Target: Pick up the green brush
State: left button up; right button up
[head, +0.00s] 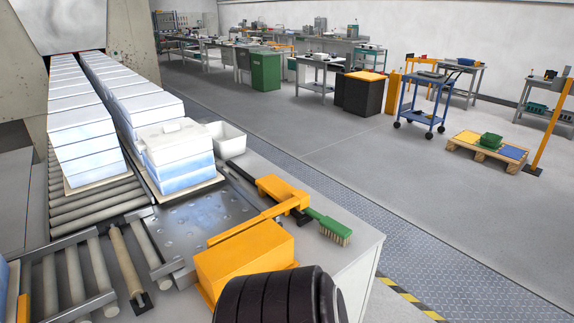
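The green brush (330,226) lies near the right edge of the pale work surface (352,246). Its bristles point down at the lower right end. Its handle end points up and left towards an orange bracket (282,192) with dark parts; I cannot tell whether the two touch. Neither my left nor my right gripper can be made out in the head view, and nothing is seen holding the brush.
An orange box (245,257) with an orange bar stands left of the brush. A black ribbed rounded body (280,297) fills the bottom centre. White block stacks (178,152) stand on the roller conveyor (95,205) at left. A white bin (227,138) stands behind.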

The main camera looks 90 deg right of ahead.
aim_at(331, 228)
jog(key=z, duration=3.05)
